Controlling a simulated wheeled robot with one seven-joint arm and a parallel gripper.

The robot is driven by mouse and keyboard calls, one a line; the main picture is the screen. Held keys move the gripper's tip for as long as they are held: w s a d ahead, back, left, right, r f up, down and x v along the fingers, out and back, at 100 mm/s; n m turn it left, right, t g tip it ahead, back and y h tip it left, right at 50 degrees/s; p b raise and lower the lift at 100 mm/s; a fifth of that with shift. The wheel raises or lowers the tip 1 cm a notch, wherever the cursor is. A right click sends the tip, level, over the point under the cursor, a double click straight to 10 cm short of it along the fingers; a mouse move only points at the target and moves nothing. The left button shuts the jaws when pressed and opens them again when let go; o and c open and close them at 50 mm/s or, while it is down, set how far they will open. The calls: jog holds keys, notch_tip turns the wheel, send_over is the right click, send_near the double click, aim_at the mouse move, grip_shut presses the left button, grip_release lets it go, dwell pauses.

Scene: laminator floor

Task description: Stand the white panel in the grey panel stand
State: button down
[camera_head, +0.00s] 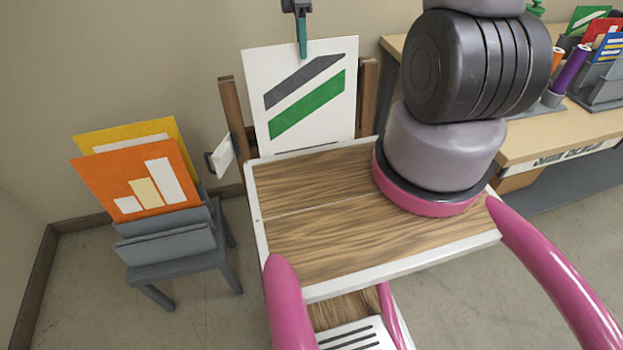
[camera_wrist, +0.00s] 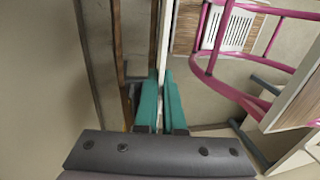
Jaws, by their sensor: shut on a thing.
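The white panel (camera_head: 304,98), with one dark and one green slanted stripe, is upright beyond my wooden deck. My gripper (camera_head: 302,48) is shut on its top edge from above. In the wrist view the teal fingers (camera_wrist: 161,103) close on the panel, seen edge-on as a thin white strip (camera_wrist: 164,45). The panel's lower edge is hidden behind my deck, so I cannot tell what it touches. A grey panel stand (camera_head: 170,243) at the left holds an orange panel (camera_head: 133,186) and a yellow panel (camera_head: 160,130), both leaning back.
Brown wooden posts (camera_head: 231,115) stand on both sides of the white panel, close to the wall. A small white tag (camera_head: 221,155) sticks out at the left post. A desk (camera_head: 560,130) at the right carries folders, a purple roll and grey holders. Bare floor shows around the grey stand.

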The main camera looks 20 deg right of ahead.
notch_tip(320, 180, up, 11)
jog(key=w, duration=0.2)
jog(key=shift+f, duration=0.15)
dwell(0.6)
jog(key=shift+s, duration=0.1)
